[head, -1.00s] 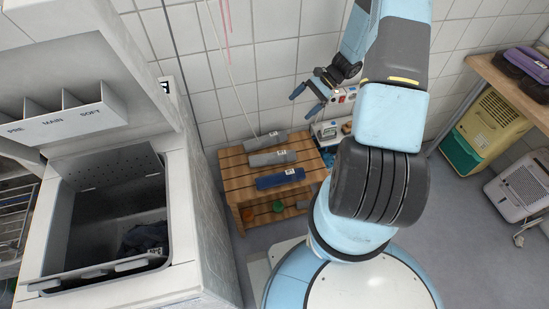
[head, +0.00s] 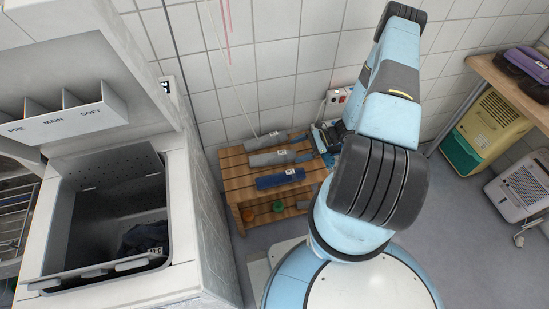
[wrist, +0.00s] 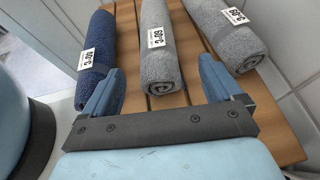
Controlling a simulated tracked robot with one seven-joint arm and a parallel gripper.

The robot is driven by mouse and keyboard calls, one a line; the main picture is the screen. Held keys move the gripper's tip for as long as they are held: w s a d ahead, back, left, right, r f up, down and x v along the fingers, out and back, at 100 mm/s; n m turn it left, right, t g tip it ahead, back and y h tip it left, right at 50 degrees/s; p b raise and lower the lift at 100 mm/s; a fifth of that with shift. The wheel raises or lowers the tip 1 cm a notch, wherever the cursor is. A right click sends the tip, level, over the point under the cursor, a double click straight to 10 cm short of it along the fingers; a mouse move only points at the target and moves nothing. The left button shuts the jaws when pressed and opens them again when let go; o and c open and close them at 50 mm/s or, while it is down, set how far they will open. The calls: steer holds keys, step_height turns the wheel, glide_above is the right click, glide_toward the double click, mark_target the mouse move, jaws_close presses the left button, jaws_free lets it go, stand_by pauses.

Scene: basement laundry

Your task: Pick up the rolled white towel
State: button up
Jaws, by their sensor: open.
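Three rolled towels with white tags lie side by side on a slatted wooden bench (head: 232,186). None looks plainly white. The middle roll (head: 268,159) is light grey and shows centrally in the wrist view (wrist: 158,40). A darker grey roll (head: 267,141) lies nearest the wall, on the right in the wrist view (wrist: 243,50). A navy roll (head: 279,179) lies nearest the front, on the left in the wrist view (wrist: 72,85). My gripper (wrist: 161,68) is open, its fingers on either side of the middle roll's near end. Contact and finger depth cannot be told.
The lower shelf holds small green and orange items (head: 277,206). An open washer (head: 112,215) with dark cloth inside stands left of the bench. The tiled wall (head: 290,60) is close behind. A small device (head: 337,99) sits right of the bench, partly hidden by my arm.

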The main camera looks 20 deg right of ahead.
mark_target(285, 154)
steer(key=shift+x, duration=3.2)
steer(key=c, duration=1.2)
steer(key=shift+o, duration=0.2)
